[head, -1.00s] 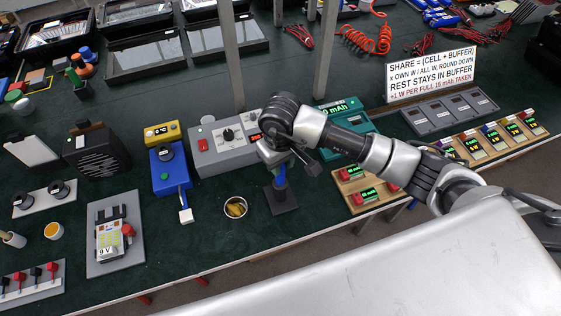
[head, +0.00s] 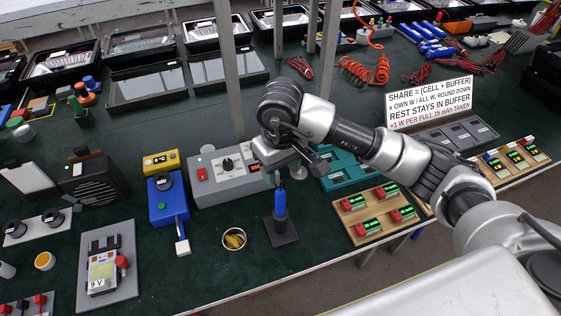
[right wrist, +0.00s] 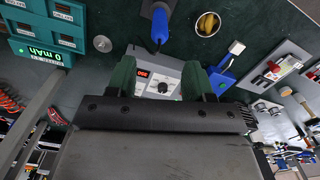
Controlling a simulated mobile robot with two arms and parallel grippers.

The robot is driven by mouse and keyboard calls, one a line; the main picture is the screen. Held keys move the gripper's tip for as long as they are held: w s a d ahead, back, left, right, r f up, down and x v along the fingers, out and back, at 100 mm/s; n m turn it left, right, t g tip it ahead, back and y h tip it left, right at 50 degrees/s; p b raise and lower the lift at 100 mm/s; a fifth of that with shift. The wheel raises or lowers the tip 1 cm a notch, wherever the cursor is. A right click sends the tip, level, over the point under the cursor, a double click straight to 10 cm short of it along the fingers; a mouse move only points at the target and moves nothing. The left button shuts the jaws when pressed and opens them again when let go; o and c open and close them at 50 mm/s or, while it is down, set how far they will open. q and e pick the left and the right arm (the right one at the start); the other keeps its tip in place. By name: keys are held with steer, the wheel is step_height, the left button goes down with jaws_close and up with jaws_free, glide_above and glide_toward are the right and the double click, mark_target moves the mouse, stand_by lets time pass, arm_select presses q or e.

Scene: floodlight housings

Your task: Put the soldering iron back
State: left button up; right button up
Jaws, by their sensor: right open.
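The soldering iron (head: 280,203) has a blue handle and stands upright in a dark holder with a square black base (head: 281,232), near the front edge of the bench. Its blue handle also shows at the top of the right wrist view (right wrist: 159,24). My right gripper (head: 279,170) is above and behind the handle, apart from it. In the right wrist view its two dark green fingers (right wrist: 160,68) are spread with nothing between them. The grey soldering station (head: 224,172) with a red display lies beyond the fingers. The iron's tip is hidden in the holder. My left gripper is out of view.
A small cup of brass-coloured wool (head: 234,240) stands left of the holder. A blue device (head: 167,200) is further left, and a wooden board with several red modules (head: 378,214) is to the right. Upright grey posts (head: 226,60) rise behind. Bare green bench lies around the cup.

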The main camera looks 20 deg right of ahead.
step_height(320, 180, up, 3)
steer(key=shift+r+b, duration=0.2)
steer(key=shift+b, duration=0.1)
steer(key=shift+s+a, duration=0.1)
